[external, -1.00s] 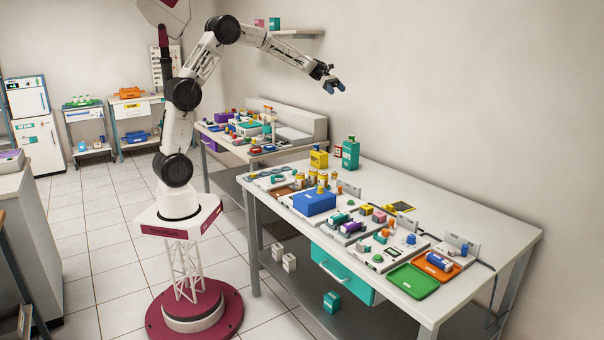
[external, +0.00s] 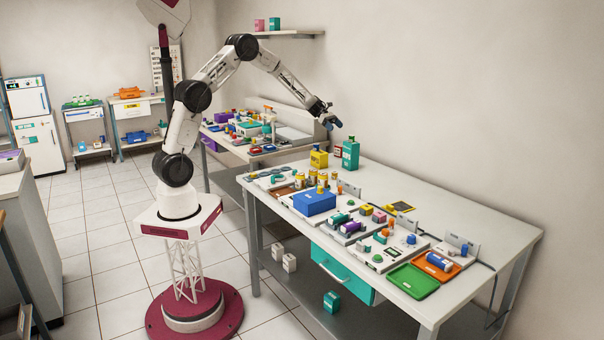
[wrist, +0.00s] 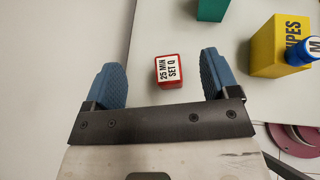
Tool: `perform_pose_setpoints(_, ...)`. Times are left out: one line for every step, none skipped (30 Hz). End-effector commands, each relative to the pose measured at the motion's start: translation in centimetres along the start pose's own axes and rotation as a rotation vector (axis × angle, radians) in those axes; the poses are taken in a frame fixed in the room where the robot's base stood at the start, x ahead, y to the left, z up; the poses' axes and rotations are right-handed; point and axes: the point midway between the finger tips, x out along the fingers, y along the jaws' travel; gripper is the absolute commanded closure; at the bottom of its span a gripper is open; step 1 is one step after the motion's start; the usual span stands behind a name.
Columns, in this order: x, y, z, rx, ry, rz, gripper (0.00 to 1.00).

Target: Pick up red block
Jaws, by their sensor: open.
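The red block (wrist: 168,71) shows in the wrist view with a white label reading "25 MIN SET Q" on its upper face. It sits on the pale table top (wrist: 185,30), between and beyond my two blue fingers. In the external view the red block (external: 338,150) is small, at the back of the table between the yellow and teal bottles. My gripper (wrist: 161,62) is open and empty. In the external view my gripper (external: 335,124) hangs in the air above the block, apart from it.
A yellow wipes bottle (wrist: 277,45) with a blue cap stands right of the block in the wrist view. A teal bottle (wrist: 212,8) stands beyond it. The blue box (external: 314,203) and several small items crowd the table's front. The wall is close behind.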

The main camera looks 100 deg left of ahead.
Motion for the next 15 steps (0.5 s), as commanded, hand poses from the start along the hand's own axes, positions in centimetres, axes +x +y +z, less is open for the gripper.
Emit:
perform_pose_setpoints(1.2, -0.1, -2.2, -0.005, 0.0, -0.003, 0.19)
perform_pose_setpoints(1.8, 0.0, -3.3, -0.006, 0.0, -0.003, 0.19)
perform_pose_setpoints(2.5, 0.0, -4.6, -0.005, -0.001, -0.002, 0.19)
perform_pose_setpoints(3.0, 0.0, -5.4, -0.004, 0.0, -0.002, 0.19)
perform_pose_setpoints(3.4, 0.0, -6.2, -0.003, 0.0, -0.002, 0.19)
perform_pose_setpoints(3.9, 0.0, -7.0, -0.003, 0.0, -0.001, 0.19)
perform_pose_setpoints(4.1, 0.0, -7.5, -0.001, 0.0, -0.001, 0.19)
perform_pose_setpoints(4.3, 0.0, -7.9, 0.0, 0.0, -0.001, 0.19)
perform_pose_setpoints(4.6, 0.0, -8.4, 0.0, 0.0, -0.001, 0.19)
perform_pose_setpoints(4.8, 0.0, -8.7, 0.0, 0.0, -0.001, 0.19)
perform_pose_setpoints(4.9, 0.0, -8.9, 0.0, -0.001, -0.001, 0.19)
perform_pose_setpoints(5.0, 0.0, -9.1, 0.0, -0.001, 0.0, 0.19)
perform_pose_setpoints(5.0, 0.0, -9.2, 0.0, -0.001, 0.0, 0.19)
perform_pose_setpoints(5.0, 0.0, -9.2, 0.0, -0.001, 0.0, 0.19)
perform_pose_setpoints(5.1, 0.0, -9.2, 0.001, -0.001, 0.0, 0.19)
